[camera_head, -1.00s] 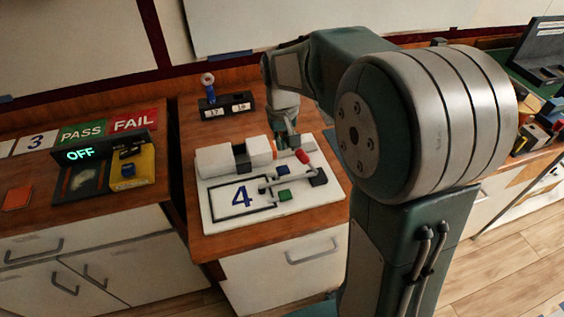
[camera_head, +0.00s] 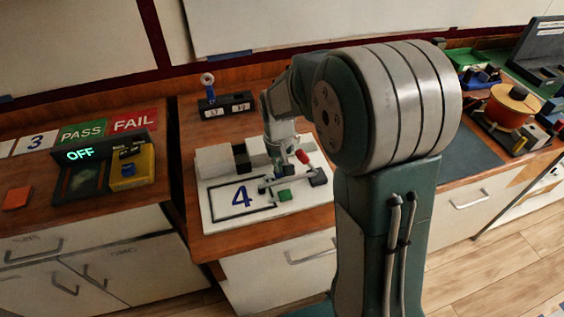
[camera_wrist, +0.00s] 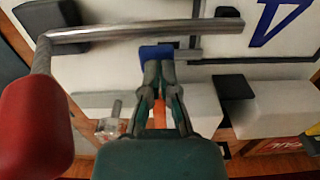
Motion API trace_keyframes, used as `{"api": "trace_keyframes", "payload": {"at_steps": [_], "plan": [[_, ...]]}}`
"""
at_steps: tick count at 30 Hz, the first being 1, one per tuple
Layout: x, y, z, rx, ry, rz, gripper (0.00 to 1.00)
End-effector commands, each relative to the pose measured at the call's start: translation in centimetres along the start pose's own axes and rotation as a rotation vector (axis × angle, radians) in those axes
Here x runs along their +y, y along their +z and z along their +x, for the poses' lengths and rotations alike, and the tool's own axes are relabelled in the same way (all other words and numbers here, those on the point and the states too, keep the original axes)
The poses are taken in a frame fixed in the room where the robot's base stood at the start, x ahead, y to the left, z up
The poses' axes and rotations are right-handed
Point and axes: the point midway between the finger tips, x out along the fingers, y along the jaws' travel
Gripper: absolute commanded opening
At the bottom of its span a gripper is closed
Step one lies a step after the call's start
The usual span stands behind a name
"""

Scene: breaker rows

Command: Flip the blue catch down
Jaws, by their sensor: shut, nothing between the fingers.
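The blue catch (camera_wrist: 155,52) shows in the wrist view just beyond my fingertips, partly covered by them; I cannot tell whether they touch it. In the head view I cannot make it out clearly, as my gripper covers that area. My gripper (camera_wrist: 158,68) has its two fingers close together with nothing held. In the head view my gripper (camera_head: 278,162) is low over the white board (camera_head: 218,218) marked 4.
A red-handled metal lever (camera_wrist: 150,30) crosses the wrist view close to my fingers; its red grip (camera_wrist: 35,125) is at left. White blocks (camera_wrist: 270,105) and a black block (camera_wrist: 233,88) stand nearby. A green block (camera_head: 284,196) sits on the board's front part.

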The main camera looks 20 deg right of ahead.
Motion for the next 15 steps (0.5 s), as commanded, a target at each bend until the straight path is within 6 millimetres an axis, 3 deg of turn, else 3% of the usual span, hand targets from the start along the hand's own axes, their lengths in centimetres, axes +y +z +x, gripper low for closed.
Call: {"api": "trace_keyframes", "payload": {"at_steps": [4, 15], "plan": [[-1.11, 0.08, 1.16, -0.003, 0.000, -0.001, 0.00], [-1.07, 0.10, 0.65, -0.005, -0.001, -0.001, 0.00]]}}
